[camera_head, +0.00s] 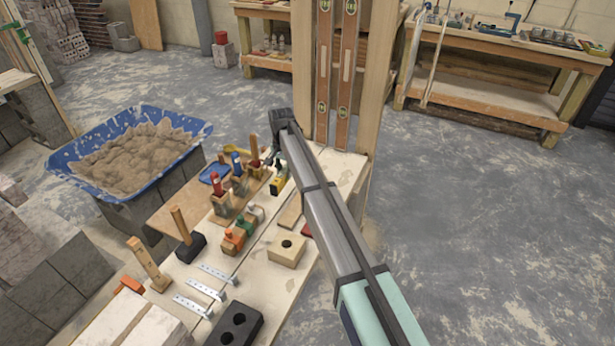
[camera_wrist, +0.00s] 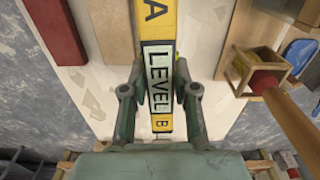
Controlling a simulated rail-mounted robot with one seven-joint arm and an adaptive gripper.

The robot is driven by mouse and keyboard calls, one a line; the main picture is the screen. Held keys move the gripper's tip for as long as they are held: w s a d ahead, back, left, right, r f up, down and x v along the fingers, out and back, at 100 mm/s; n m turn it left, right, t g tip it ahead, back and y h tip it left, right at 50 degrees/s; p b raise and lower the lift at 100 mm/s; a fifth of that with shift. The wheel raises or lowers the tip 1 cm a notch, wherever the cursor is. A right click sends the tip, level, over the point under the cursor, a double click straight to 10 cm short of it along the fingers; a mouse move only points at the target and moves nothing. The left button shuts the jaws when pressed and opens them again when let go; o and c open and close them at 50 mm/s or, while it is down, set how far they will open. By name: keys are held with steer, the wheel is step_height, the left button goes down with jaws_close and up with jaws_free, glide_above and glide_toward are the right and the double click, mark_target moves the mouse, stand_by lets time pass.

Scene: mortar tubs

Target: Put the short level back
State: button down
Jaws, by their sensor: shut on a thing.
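The short level is a yellow bar with a pale panel reading LEVEL and the letters A and B, seen in the wrist view (camera_wrist: 160,80). In the head view a small yellow part of it (camera_head: 278,184) shows below my gripper (camera_head: 271,163). In the wrist view my gripper (camera_wrist: 159,92) is shut on the level, with one finger on each side near the B end. The far end past the A runs out of the top of the wrist view. I cannot tell whether the level touches the bench.
A wooden holder (camera_wrist: 240,80) with a red-and-wood-handled tool stands right of the level. A red block (camera_wrist: 55,32) and a wood strip (camera_wrist: 108,30) lie left. Two long levels (camera_head: 323,75) stand against an upright board. A blue mortar tub (camera_head: 62,165) is at left.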

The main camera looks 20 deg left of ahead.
steer(key=shift+w+a+f+b, duration=0.1)
steer(key=shift+a+f+b, duration=0.3)
steer(key=shift+f, duration=0.3)
steer(key=shift+w+a+f+b, duration=0.1)
steer(key=shift+a+f+b, duration=0.3)
steer(key=shift+f, duration=0.25)
steer(key=shift+a+f+b, duration=0.35)
steer(key=shift+a+f, duration=0.05)
steer(key=shift+f, duration=1.6)
steer(key=shift+f, duration=0.5)
steer(key=c, duration=0.8)
jaws_free()
steer(key=shift+r, duration=0.1)
